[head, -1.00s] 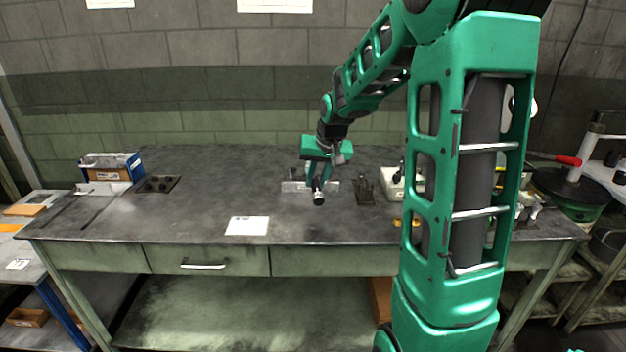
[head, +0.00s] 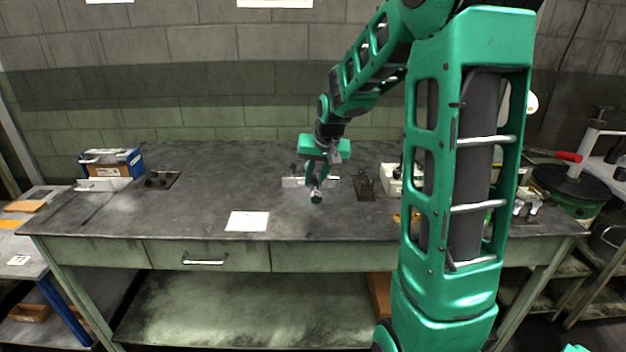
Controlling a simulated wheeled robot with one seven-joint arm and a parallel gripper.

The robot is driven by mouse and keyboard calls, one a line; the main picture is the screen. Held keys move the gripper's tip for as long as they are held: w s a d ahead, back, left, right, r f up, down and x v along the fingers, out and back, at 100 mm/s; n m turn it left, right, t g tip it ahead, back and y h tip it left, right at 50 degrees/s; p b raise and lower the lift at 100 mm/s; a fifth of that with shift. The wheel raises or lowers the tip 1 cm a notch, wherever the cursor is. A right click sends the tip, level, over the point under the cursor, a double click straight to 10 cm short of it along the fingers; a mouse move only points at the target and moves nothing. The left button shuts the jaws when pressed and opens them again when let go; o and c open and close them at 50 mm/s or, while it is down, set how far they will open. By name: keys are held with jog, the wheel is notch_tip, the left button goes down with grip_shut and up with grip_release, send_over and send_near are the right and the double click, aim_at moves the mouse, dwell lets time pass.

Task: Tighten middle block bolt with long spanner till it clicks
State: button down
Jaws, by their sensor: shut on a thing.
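My gripper (head: 316,188) is over the middle of the bench, fingers pointing down. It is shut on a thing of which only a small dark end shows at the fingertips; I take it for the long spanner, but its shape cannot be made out. Just behind the fingers a pale metal plate or block (head: 293,182) lies on the bench, partly hidden by the gripper. The middle bolt cannot be made out, nor whether the held thing touches it.
The grey bench (head: 215,205) is largely clear on the left. A white sheet (head: 247,221) lies near the front edge. A dark fixture (head: 364,187) stands right of the gripper. A blue box (head: 112,162) and a dark socketed plate (head: 160,180) are at left. My arm hides part of the right side.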

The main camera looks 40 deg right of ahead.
jog(key=shift+w+a+m, duration=0.25)
jog(key=shift+a+m, duration=0.1)
jog(key=shift+m, duration=0.05)
jog(key=shift+w+a+r+m+h, duration=0.1)
jog(key=shift+w+a+m+h, duration=0.3)
jog(key=shift+w+a+m, duration=0.3)
dwell(0.9)
jog(key=shift+s, duration=0.15)
jog(key=shift+s+d+n, duration=0.3)
jog(key=shift+d+n, duration=0.05)
jog(key=shift+n, duration=0.15)
jog(key=shift+s+d+y, duration=0.2)
jog(key=shift+d+y, duration=0.1)
jog(key=shift+r, duration=0.1)
